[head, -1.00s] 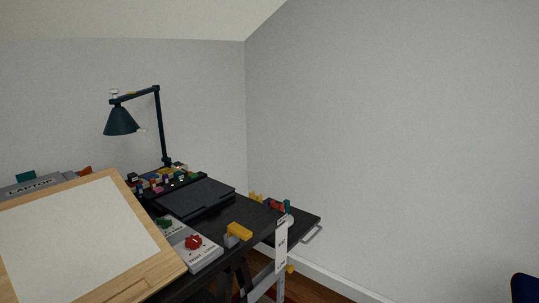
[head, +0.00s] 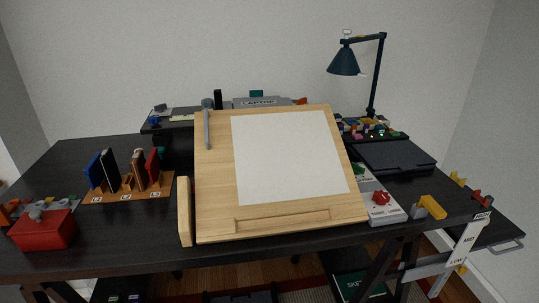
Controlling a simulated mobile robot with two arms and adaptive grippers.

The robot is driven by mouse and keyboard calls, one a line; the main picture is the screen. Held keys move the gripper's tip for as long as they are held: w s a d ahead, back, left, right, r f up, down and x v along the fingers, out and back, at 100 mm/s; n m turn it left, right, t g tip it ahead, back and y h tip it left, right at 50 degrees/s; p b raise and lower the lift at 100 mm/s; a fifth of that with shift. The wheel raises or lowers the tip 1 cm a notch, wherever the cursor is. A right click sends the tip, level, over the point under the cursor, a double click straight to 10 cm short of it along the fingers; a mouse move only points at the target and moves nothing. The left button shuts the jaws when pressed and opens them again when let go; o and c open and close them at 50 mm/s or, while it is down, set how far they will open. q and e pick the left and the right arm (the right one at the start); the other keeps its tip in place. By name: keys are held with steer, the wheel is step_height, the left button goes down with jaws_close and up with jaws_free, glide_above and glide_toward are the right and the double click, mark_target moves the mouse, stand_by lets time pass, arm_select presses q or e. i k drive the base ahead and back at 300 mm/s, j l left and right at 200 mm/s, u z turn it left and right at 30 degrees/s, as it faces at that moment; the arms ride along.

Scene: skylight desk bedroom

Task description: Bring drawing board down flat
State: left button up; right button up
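The wooden drawing board (head: 215,190) stands tilted on the desk in the middle of the head view, its top edge raised toward the back and its lower edge near the desk's front. A white sheet (head: 285,155) lies on it, and a wooden ledge (head: 282,220) runs along its lower part. A grey rod with a dark knob (head: 207,125) shows at its upper left edge. A separate upright wooden piece (head: 184,211) stands by its lower left side. What supports the board from behind is hidden. Neither gripper is in view.
On the black desk (head: 60,165), a book rack (head: 128,190) and a red box (head: 45,230) stand left. A control panel (head: 382,208), dark flat pad (head: 395,156) and lamp (head: 344,62) are right. A laptop-labelled grey item (head: 262,102) is behind the board.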

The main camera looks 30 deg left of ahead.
mark_target(271, 171)
steer(key=u, duration=1)
